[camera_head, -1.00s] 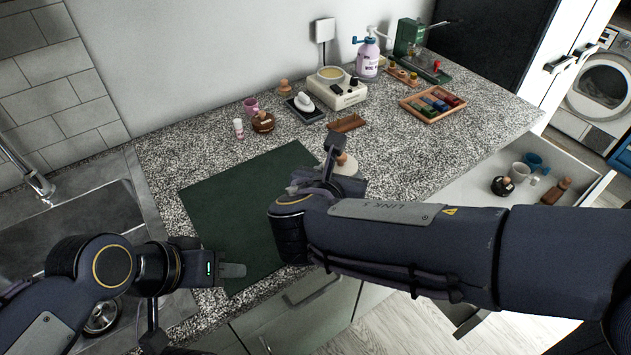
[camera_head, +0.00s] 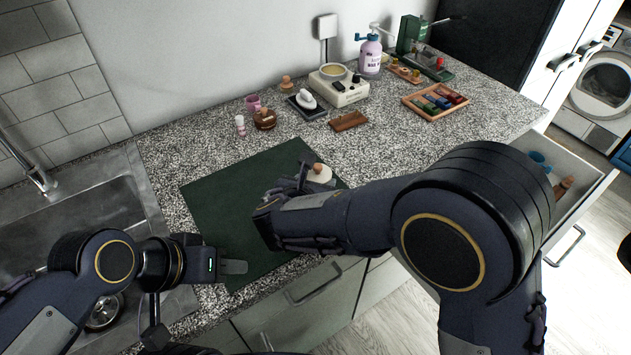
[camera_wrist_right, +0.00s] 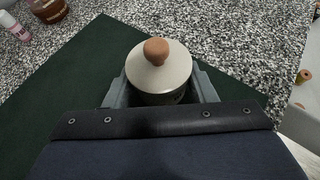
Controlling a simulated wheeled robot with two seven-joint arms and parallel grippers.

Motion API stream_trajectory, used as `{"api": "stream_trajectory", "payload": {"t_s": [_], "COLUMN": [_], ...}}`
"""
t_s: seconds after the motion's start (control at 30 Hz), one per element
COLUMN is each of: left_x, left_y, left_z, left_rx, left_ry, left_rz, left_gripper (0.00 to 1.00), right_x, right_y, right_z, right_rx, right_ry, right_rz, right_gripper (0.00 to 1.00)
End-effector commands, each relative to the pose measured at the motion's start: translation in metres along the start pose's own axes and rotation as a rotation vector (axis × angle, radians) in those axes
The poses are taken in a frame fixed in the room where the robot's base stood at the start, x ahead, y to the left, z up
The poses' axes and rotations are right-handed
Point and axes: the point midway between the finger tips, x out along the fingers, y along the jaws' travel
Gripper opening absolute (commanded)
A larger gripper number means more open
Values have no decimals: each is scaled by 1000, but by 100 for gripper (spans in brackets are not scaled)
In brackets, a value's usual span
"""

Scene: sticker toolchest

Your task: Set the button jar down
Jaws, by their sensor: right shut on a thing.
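The button jar (camera_head: 319,173) has a cream lid and a round wooden knob. In the right wrist view the button jar (camera_wrist_right: 158,72) stands between the two fingers of my right gripper (camera_wrist_right: 163,88), which is shut on it. In the head view my right gripper (camera_head: 298,184) is at the right part of the dark green mat (camera_head: 225,200), with the jar at its tip. The jar's lower body is hidden, so I cannot tell whether it touches the mat. My left gripper (camera_head: 232,267) is at the mat's lower left edge, away from the jar; its finger opening is not clear.
A brown pot (camera_head: 264,119), pink cup (camera_head: 253,103) and small bottle (camera_head: 240,126) stand behind the mat. A wooden block (camera_head: 349,121), hotplate device (camera_head: 339,88) and tray of colored pieces (camera_head: 435,101) are farther right. An open drawer (camera_head: 590,200) is at right. The mat's left is clear.

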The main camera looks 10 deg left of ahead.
Motion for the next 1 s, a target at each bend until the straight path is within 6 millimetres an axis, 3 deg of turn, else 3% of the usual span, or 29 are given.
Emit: {"api": "stream_trajectory", "payload": {"t_s": [0.23, 0.27, 0.4, 0.77, 0.87, 1.0], "left_x": [4, 3, 3, -2, 0, 1], "left_y": [-2, -2, -1, 1, 0, -1], "left_z": [2, 2, 1, -1, 0, 1], "left_rx": [0, 0, 0, 0, 0, 0], "left_ry": [0, 0, 0, 0, 0, 0], "left_rz": [0, 0, 0, 0, 0, 0], "left_gripper": [36, 36, 36, 36, 36, 36], "right_x": [2, 2, 1, -2, -12, -42], "right_y": [0, 0, 0, 0, 1, 2], "right_z": [-4, -3, -3, 2, 1, 1], "right_rx": [0, 0, 0, 0, 1, 0], "right_ry": [-1, 0, 0, 0, 0, -1], "right_rz": [0, 0, 0, 0, 3, 6], "right_gripper": [9, 53, 72, 72, 72, 72]}}
